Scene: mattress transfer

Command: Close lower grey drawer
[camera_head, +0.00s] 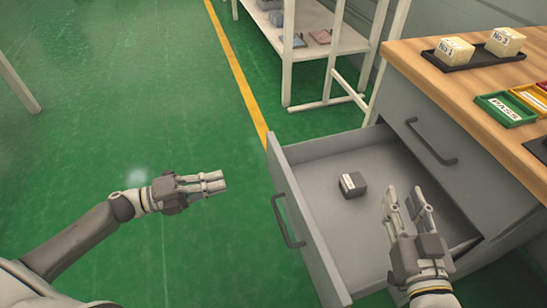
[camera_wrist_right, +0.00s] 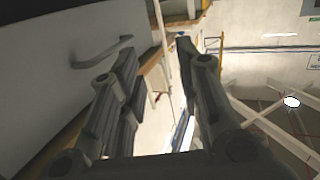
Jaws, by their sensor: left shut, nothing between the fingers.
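The lower grey drawer (camera_head: 318,207) is pulled out of the grey cabinet in the head view, with its dark handle (camera_head: 287,220) on the front panel. A dark grey block with a white label (camera_head: 352,185) lies inside it. My left gripper (camera_head: 222,181) is shut and empty, left of the drawer front and apart from it. My right gripper (camera_head: 405,195) appears over the right part of the open drawer, its two fingers spread with nothing between them. The right wrist view shows these fingers (camera_wrist_right: 157,62) apart, with a grey panel and handle (camera_wrist_right: 105,52) to the left.
The closed upper drawer (camera_head: 440,135) is above, under a wooden top (camera_head: 480,80) that holds a black tray with two labelled blocks and coloured trays, one reading PASS. A white shelf rack (camera_head: 310,40) stands behind.

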